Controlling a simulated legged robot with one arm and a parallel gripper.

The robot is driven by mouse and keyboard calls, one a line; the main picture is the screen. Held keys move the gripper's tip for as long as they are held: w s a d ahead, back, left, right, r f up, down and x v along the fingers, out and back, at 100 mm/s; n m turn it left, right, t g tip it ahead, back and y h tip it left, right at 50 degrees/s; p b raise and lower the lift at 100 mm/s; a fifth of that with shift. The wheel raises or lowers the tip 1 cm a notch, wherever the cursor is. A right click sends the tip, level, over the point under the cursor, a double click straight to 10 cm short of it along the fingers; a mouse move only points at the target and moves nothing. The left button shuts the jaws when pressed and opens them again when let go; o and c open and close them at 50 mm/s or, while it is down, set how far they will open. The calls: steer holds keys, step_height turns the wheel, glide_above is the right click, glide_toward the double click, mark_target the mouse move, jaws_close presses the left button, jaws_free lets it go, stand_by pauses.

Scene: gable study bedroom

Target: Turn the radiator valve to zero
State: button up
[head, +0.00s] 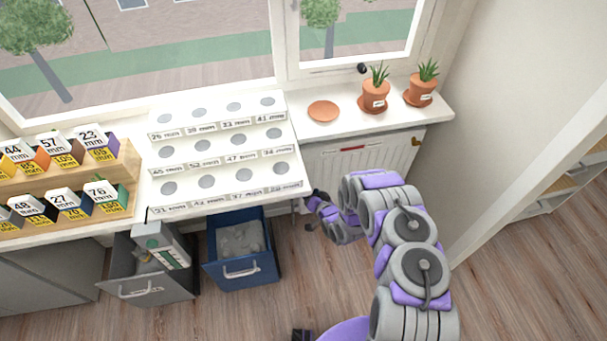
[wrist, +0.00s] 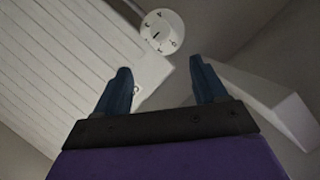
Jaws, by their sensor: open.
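The radiator valve (wrist: 162,32) is a round white knob with dark marks around its face and a short dark line near its centre. It shows at the top of the wrist view, beside the corner of the white ribbed radiator (wrist: 85,60). My gripper (wrist: 162,78) is open, its two dark blue fingers apart and empty. The valve lies beyond the fingertips, roughly in line with the gap and not between them. In the head view the radiator (head: 365,172) hangs under the window sill, and my gripper (head: 310,212) is at its left end. The valve's setting is too small to read.
A blue drawer (head: 240,275) and a grey drawer (head: 150,287) stand pulled out left of my gripper. Potted plants (head: 374,97) and a terracotta saucer (head: 323,111) stand on the sill (head: 345,122). A pale block-like part (wrist: 270,105) lies right of my fingers.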

steer(key=shift+b+x, duration=2.3)
steer(key=shift+x, duration=6.1)
steer(key=shift+a+r, duration=0.1)
steer(key=shift+c, duration=0.5)
steer(key=c, duration=0.9)
steer(key=shift+r+n+p, duration=0.15)
steer(key=shift+n+p, duration=0.15)
steer(key=shift+p, duration=0.35)
steer(key=shift+c, duration=0.2)
steer(key=shift+n+h+p, duration=0.3)
steer(key=shift+h+p, duration=0.05)
steer(key=shift+h, duration=0.05)
